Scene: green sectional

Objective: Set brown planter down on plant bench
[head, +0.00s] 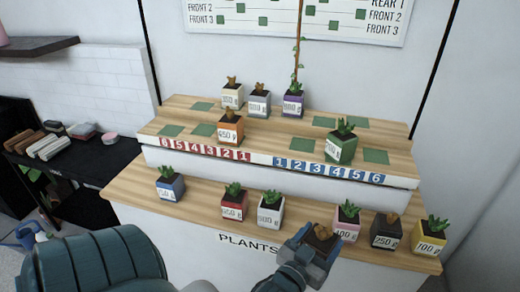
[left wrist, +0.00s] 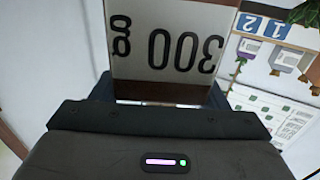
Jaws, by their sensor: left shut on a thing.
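My left gripper (head: 309,254) is shut on the brown planter (head: 322,238) at the front edge of the plant bench (head: 128,192), in front of the pink pot. In the left wrist view the planter's white label (left wrist: 165,45) reads 300 g upside down and fills the top middle, with a brown strip below it. The gripper hides much of the planter. I cannot tell whether its base touches the bench. My right gripper is not in view.
The lower step holds a blue pot (head: 170,187), a red pot (head: 234,205), a white pot (head: 270,213), a pink pot (head: 346,225), a black pot (head: 387,235) and a yellow pot (head: 429,240). The upper step holds more pots and green squares. A gap lies between the blue and red pots.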

